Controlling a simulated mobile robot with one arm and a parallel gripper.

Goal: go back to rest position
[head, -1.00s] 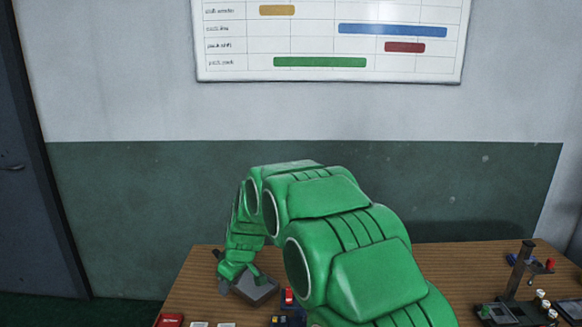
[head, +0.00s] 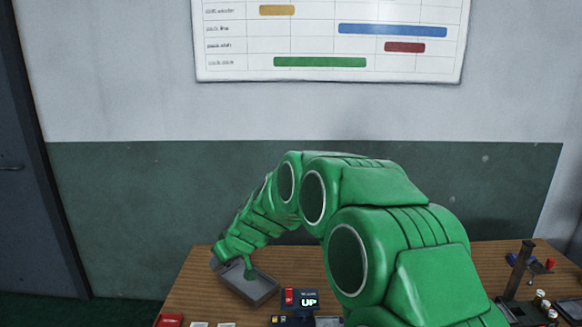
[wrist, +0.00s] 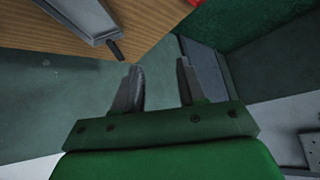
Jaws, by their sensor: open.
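My gripper (wrist: 160,77) is open in the wrist view, with nothing between its two dark fingers. In the head view, my green arm bends over the table and its end (head: 222,252) is at the table's left, beside a grey tray (head: 262,294). The arm partly covers the tray in the head view. The grey tray also shows in the wrist view (wrist: 84,16), at the top left beyond the fingers. I cannot tell from the head view how high the fingers are.
The wooden table (head: 190,290) carries a small device with a lit "UP" display (head: 308,302), a red box (head: 170,321) at front left, and a dark stand (head: 518,270) with small items at right. A wall chart (head: 330,40) hangs behind. A dark door (head: 25,170) is at left.

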